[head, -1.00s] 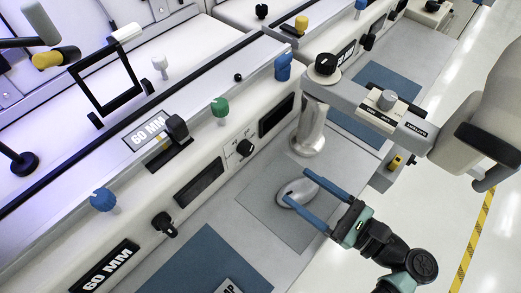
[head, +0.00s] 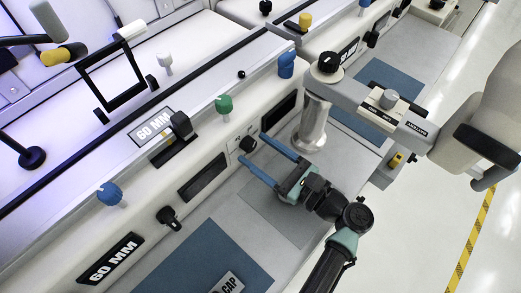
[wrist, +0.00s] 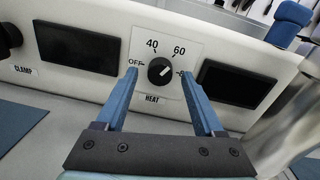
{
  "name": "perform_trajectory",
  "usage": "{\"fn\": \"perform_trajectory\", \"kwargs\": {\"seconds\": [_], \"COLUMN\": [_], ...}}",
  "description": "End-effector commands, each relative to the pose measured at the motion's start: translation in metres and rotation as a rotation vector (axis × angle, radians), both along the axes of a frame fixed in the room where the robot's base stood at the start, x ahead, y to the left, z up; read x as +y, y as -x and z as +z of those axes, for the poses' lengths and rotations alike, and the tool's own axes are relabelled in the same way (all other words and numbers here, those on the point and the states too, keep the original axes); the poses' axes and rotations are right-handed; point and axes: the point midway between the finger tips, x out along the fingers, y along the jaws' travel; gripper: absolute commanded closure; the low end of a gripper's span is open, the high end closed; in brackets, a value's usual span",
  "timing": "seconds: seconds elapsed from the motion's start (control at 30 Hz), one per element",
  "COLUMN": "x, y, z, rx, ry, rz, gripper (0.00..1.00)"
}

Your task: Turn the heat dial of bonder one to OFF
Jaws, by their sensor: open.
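The heat dial (wrist: 160,71) is a black round knob on a white plate in the wrist view, with OFF at its left, 40 and 60 above and HEAT below. Its pale mark seems to point to the upper right, towards 60 or a label partly hidden by my right finger. The dial also shows in the head view (head: 247,145) on the cream front panel. My gripper (head: 252,147) is open and empty, its blue fingers pointing at the panel. In the wrist view its fingertips (wrist: 160,73) appear one on each side of the dial; I cannot tell whether they touch it.
Dark displays (wrist: 77,47) flank the dial, and a black clamp knob (wrist: 8,38) is at far left. A silver microscope column (head: 310,128) stands close right of my gripper. Green (head: 223,104) and blue (head: 285,65) knobs rise above the panel.

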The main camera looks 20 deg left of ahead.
Motion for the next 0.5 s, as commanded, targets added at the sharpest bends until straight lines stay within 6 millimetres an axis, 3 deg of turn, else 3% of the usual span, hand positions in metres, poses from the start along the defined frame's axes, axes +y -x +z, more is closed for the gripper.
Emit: {"fn": "perform_trajectory", "kwargs": {"seconds": [0.07, 0.4, 0.5], "x": [-0.0001, -0.0004, -0.0005], "y": [0.0000, 0.0000, 0.0001], "z": [0.0000, 0.0001, 0.0001], "rx": [0.000, 0.000, 0.000], "ry": [0.000, 0.000, 0.000], "rz": [0.000, 0.000, 0.000], "gripper": [0.35, 0.97, 1.00]}}
